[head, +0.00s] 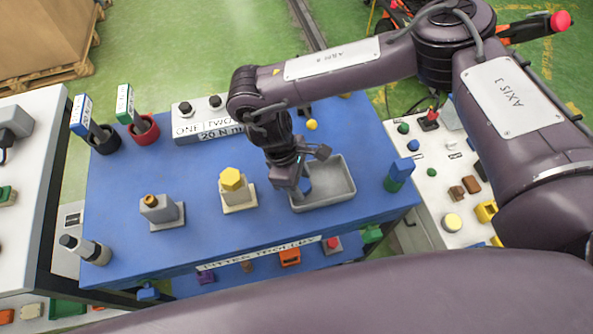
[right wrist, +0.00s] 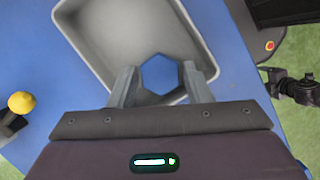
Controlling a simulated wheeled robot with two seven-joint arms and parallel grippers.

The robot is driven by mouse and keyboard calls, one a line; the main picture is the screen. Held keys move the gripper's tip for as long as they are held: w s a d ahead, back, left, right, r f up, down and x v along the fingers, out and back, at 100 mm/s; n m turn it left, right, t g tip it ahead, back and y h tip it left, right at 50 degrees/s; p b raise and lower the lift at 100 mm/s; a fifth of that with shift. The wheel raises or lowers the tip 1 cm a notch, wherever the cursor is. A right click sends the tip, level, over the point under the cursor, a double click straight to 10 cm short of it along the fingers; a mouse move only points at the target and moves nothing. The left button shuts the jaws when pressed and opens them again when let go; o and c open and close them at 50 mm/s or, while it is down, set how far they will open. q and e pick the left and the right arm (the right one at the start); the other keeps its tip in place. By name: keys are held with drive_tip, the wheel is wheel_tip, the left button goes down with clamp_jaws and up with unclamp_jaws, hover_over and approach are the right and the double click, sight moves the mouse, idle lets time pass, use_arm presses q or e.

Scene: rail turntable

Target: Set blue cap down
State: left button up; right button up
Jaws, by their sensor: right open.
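The blue cap (right wrist: 160,74) appears as a blue hexagon between the fingertips of my right gripper (right wrist: 160,82) in the right wrist view. In the head view, a small part of the blue cap (head: 305,186) shows below my right gripper (head: 304,176), at the left inner side of the grey tray (head: 349,187). The right gripper is open, with one finger on each side of the cap. I cannot tell whether the fingers touch it or whether it rests on the tray floor. My left gripper is not in view.
A yellow hexagonal cap (head: 231,179) sits on a pale block left of the tray. A brass-topped grey block (head: 161,211) stands farther left. A blue-green piece (head: 399,175) stands right of the tray. The blue tabletop (head: 285,228) is clear in front.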

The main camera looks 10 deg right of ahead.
drive_tip(key=b+v, duration=0.1)
drive_tip(key=v, duration=1.1)
